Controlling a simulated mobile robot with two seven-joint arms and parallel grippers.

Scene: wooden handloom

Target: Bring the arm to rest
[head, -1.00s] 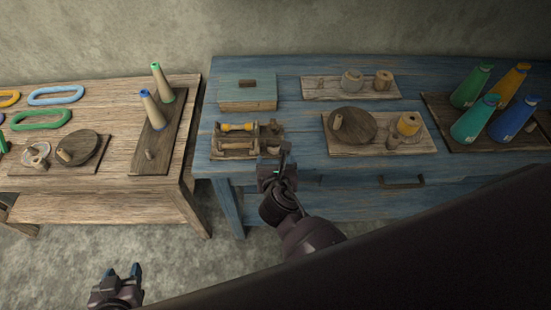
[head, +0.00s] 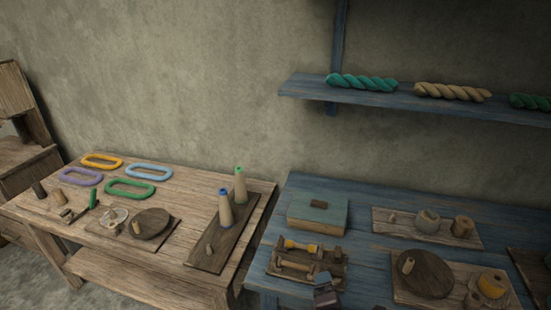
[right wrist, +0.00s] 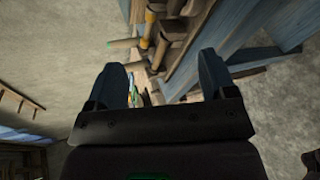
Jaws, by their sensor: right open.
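My right gripper (head: 325,291) shows only in part at the bottom edge of the head view, in front of the blue table's (head: 350,195) small rack of spools (head: 308,264). In the right wrist view its two fingers (right wrist: 159,78) stand wide apart with nothing held between them. Beyond them are the floor and, at a slant, table parts and wooden pieces. Whether the gripper touches the rack cannot be told from the head view. My left gripper is not in view.
The blue table also holds a green box (head: 318,214), a round wooden disc (head: 427,274) and small pots. The wooden table (head: 185,185) at left carries coloured rings and two cones (head: 225,208). A wall shelf (head: 385,97) holds twisted skeins.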

